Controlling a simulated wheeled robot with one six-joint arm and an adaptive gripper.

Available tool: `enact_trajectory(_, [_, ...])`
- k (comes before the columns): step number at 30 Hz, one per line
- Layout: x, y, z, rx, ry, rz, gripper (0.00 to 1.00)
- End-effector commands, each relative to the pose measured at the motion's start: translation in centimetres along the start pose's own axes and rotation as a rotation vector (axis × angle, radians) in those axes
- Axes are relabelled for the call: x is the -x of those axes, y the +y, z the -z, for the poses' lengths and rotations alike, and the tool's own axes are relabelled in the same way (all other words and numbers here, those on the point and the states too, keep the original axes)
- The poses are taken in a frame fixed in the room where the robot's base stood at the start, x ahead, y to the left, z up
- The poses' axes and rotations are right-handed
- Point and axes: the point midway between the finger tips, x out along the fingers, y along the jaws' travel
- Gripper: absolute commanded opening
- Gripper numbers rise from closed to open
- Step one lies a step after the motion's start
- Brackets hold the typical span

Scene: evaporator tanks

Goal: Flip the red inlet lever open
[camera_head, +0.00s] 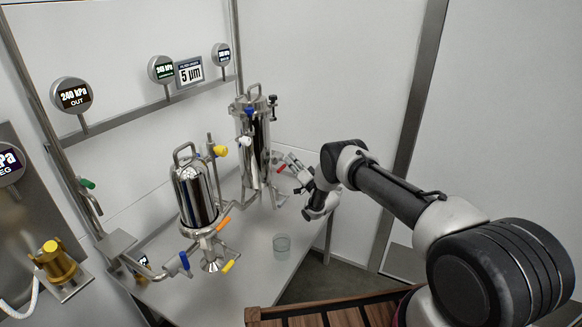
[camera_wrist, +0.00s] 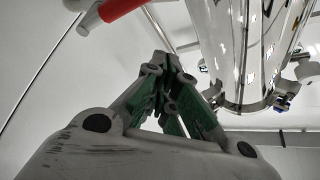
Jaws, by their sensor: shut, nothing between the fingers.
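The red inlet lever (camera_head: 281,168) is a small red handle at the right side of the taller steel tank (camera_head: 254,150). In the wrist view the red lever (camera_wrist: 122,9) shows at the top left, cut by the frame edge, with a grey end. My gripper (camera_head: 290,158) is at the right of the tall tank, close to the lever. In the wrist view my gripper (camera_wrist: 162,58) has its fingertips together and empty, below and right of the lever. A gap shows between fingertips and lever there. The tall tank's polished body (camera_wrist: 245,50) is at right.
A shorter tank (camera_head: 194,195) with orange (camera_head: 223,223), yellow (camera_head: 229,266) and blue (camera_head: 184,260) levers stands at front left. Round gauges (camera_head: 73,96) line the rail behind.

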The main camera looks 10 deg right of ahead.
Motion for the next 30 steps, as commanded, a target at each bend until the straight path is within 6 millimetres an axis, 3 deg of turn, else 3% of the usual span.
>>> enact_trajectory(15, [7.6, 3.0, 1.0, 0.0, 0.0, -0.003, 0.0])
enact_trajectory(30, [8.1, 3.1, 1.3, 0.003, -0.001, -0.003, 0.0])
